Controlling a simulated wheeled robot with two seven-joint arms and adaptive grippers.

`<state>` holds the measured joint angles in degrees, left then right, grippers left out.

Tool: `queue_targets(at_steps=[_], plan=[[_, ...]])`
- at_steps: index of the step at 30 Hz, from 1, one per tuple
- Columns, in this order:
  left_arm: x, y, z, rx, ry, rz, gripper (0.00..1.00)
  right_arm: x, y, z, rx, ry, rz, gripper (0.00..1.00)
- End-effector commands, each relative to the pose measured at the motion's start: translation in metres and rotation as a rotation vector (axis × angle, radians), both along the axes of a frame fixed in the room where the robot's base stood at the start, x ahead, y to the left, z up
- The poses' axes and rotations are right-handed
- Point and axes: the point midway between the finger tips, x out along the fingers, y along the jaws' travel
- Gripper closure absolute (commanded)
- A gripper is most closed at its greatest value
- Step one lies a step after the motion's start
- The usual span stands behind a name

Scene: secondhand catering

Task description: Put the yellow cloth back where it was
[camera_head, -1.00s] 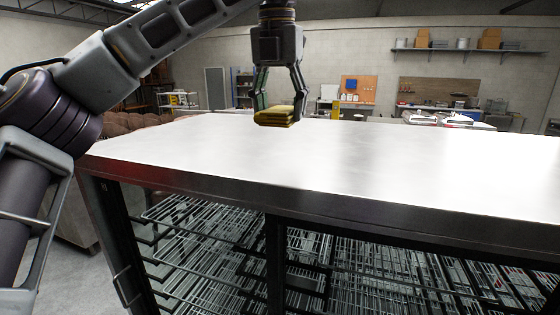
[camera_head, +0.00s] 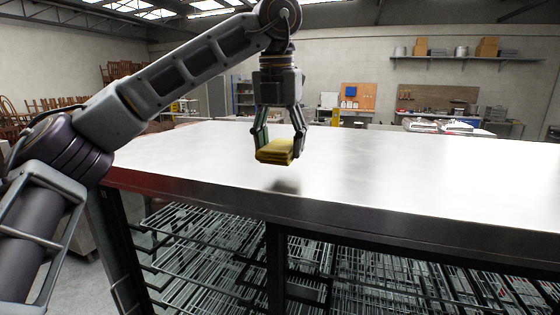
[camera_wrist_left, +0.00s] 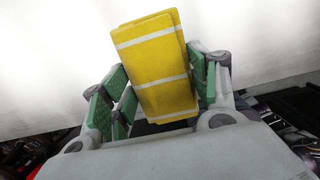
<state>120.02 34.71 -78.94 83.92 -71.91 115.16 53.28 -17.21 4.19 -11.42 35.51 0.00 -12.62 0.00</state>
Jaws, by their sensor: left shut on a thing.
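The yellow cloth (camera_head: 274,152) is a folded, layered bundle; white stripes across it show in the left wrist view (camera_wrist_left: 158,62). My left gripper (camera_head: 279,148) points down and is shut on the cloth, with a finger on each side. It holds the cloth a little above the steel worktop (camera_head: 410,172), and a soft shadow lies on the steel below it. In the left wrist view the green finger pads (camera_wrist_left: 205,85) flank the cloth. My right gripper is in neither view.
The worktop is bare around the cloth. Its front edge runs across above open wire racks (camera_head: 200,235). Against the back wall are a shelf with boxes (camera_head: 455,57) and a bench with white items (camera_head: 440,126). Stacked chairs (camera_head: 75,102) stand at the far left.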

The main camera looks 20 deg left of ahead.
Motion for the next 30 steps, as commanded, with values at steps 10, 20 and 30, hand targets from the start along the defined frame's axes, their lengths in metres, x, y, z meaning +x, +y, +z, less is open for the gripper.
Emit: queue_targets(at_steps=[10, 20, 30], plan=[[0.0, 0.0, -0.006, 0.0, 0.002, -0.001, 0.62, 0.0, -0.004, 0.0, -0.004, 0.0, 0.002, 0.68], [0.0, 0.0, -0.031, 0.0, 0.002, -0.001, 0.62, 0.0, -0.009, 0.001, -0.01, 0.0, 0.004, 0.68], [0.0, 0.0, -0.041, -0.001, -0.001, 0.001, 0.62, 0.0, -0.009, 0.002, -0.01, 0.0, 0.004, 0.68]])
